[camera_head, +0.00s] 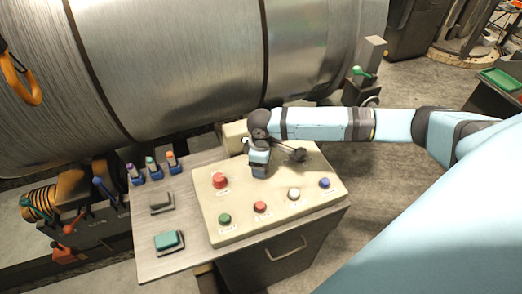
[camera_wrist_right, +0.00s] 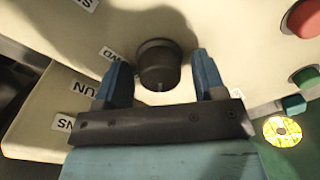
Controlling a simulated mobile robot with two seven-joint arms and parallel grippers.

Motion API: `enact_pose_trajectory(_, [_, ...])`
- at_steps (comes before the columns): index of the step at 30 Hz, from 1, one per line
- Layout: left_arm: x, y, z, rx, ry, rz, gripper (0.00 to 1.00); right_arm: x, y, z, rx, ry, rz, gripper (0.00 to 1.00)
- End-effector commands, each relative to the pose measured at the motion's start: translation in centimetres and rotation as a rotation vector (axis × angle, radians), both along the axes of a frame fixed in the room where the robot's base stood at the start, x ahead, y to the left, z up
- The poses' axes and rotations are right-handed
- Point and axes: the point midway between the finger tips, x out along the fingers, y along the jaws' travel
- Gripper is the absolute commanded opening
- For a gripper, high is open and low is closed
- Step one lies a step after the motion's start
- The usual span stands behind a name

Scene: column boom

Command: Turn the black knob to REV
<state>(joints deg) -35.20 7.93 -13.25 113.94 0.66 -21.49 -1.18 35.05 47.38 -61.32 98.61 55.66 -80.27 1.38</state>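The black knob (camera_wrist_right: 159,66) is a dark round knob on the cream control panel (camera_head: 290,219), with a small light mark on its lower rim in the right wrist view. My right gripper (camera_wrist_right: 160,74) is open, with one blue finger on each side of the knob and a visible gap on both sides. In the head view the right gripper (camera_head: 258,168) points down over the back of the panel and hides the knob. White labels (camera_wrist_right: 83,88) lie left of the knob, partly cut off or covered, and I cannot read REV. My left gripper is not in view.
The panel also carries a large red button (camera_head: 220,180), and green (camera_head: 224,218), red (camera_head: 260,207), white (camera_head: 293,194) and blue (camera_head: 324,183) buttons. A big metal coil (camera_head: 180,70) stands close behind. A teal-topped block (camera_head: 169,240) sits on the bench to the left.

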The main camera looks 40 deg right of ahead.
Motion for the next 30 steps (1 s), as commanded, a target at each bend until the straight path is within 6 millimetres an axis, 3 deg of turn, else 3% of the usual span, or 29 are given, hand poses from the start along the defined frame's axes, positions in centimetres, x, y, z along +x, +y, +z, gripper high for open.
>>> enact_pose_trajectory(11, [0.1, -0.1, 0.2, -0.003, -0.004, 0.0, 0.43, 0.0, -0.1, 0.6, 0.0, 0.0, -0.001, 0.65])
enact_pose_trajectory(14, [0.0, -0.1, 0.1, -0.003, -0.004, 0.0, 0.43, 0.1, -0.1, 2.0, 0.0, -0.001, -0.001, 0.65])
enact_pose_trajectory(24, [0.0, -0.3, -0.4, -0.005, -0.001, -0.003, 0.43, 0.3, -0.3, 9.6, -0.001, -0.003, -0.001, 0.65])
enact_pose_trajectory(30, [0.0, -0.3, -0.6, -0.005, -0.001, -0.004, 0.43, 0.3, -0.3, 12.7, 0.0, -0.001, 0.0, 0.65])
